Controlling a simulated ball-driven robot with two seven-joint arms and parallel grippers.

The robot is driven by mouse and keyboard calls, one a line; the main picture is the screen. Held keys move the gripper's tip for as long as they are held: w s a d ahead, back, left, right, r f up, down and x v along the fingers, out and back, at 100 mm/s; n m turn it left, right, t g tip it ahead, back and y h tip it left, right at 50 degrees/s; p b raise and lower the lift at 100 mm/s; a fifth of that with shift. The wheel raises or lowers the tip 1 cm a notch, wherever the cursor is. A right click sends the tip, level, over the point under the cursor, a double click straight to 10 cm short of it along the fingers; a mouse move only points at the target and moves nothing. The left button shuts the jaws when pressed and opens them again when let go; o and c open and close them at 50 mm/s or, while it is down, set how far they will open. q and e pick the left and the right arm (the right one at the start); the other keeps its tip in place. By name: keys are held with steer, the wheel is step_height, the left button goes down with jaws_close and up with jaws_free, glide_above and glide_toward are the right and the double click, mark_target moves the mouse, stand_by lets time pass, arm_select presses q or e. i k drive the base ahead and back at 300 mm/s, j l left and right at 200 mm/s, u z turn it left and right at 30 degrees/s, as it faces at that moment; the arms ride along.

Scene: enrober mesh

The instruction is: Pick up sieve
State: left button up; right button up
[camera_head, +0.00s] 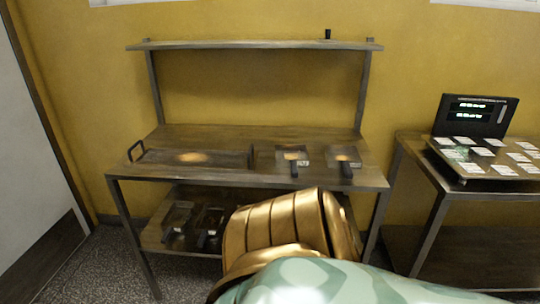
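No item is clearly recognisable as a sieve at this size. On the worktable, a flat rectangular tray or mesh frame (215,158) with dark upright end handles lies at the left. To its right lie two flat items with dark handles toward the front edge, a left one (294,167) and a right one (346,168). More dark flat items (177,222) lie on the lower shelf, partly hidden. Neither of my grippers shows. A gold and pale green arm part of mine fills the bottom middle.
The worktable (150,172) has a raised shelf (240,44) with a small black object (327,34) at its right. A second table at the right holds a black display unit (474,115) and a tray of white cards (505,176). A white door stands at far left.

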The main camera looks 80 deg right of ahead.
mark_target(344, 162)
steer(key=z, duration=0.45)
steer(key=k+z, duration=0.1)
steer(key=z, duration=0.35)
steer(key=l+z, duration=0.1)
steer(key=z, duration=0.35)
steer(key=k+l+z, duration=0.1)
steer(key=z, duration=1.55)
